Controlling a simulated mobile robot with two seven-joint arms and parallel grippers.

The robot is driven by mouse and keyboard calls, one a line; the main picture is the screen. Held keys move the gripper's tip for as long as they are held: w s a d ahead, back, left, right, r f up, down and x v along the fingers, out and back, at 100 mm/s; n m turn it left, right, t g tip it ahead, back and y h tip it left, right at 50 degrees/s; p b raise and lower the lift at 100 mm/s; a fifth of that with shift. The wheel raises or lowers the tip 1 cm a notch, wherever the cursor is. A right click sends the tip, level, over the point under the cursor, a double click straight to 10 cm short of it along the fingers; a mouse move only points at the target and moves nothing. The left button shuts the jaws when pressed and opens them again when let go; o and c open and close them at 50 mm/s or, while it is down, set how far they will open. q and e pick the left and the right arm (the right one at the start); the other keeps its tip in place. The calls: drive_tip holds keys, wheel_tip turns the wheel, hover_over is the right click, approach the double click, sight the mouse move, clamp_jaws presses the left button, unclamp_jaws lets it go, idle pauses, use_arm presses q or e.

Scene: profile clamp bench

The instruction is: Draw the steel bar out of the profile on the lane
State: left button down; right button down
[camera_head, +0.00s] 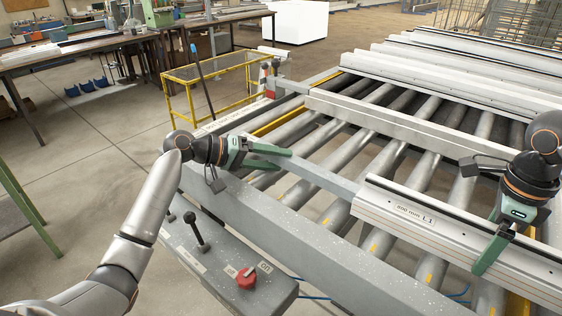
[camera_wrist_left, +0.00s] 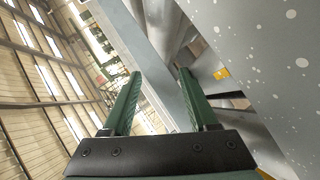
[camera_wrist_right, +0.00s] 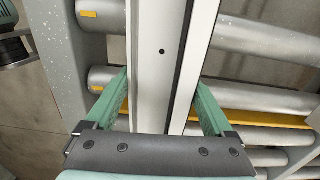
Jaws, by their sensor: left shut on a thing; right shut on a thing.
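The steel bar (camera_head: 325,180) is a plain grey bar sticking out of the left end of the white profile (camera_head: 400,222) on the roller lane. The profile carries a label and extends to the right under my right arm. My left gripper (camera_head: 272,157) is shut on the outer part of the bar, which shows between its fingers in the left wrist view (camera_wrist_left: 160,75). My right gripper (camera_head: 500,250) is shut across the profile, with a finger on each side of it in the right wrist view (camera_wrist_right: 150,75). The bar's part inside the profile is hidden.
Grey rollers (camera_head: 385,145) lie around the profile. A long rail (camera_head: 400,125) crosses behind it, and more profiles (camera_head: 450,75) lie at the back. A speckled side beam (camera_head: 290,235) and a control box with a red knob (camera_head: 246,278) stand in front.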

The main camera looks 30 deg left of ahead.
sight(266, 157)
use_arm(q)
drive_tip(key=shift+w+a+f+y, duration=0.1)
drive_tip(key=shift+a+f+y, duration=0.1)
drive_tip(key=shift+a, duration=0.35)
drive_tip(key=shift+w+a+f+y, duration=0.1)
drive_tip(key=shift+a+y, duration=0.1)
drive_tip(key=shift+a, duration=1.1)
drive_tip(key=shift+c, duration=2.1)
unclamp_jaws()
drive_tip(key=o, duration=0.3)
drive_tip(key=shift+s+a+r, duration=0.1)
drive_tip(key=shift+s+a, duration=0.15)
drive_tip(key=shift+h, duration=0.4)
drive_tip(key=v, duration=0.6)
drive_tip(key=d+r+v, duration=0.1)
drive_tip(key=v, duration=0.3)
drive_tip(key=shift+s+d+r, duration=0.1)
drive_tip(key=shift+s, duration=0.15)
drive_tip(key=shift+s+r, duration=0.25)
drive_tip(key=shift+c, duration=0.2)
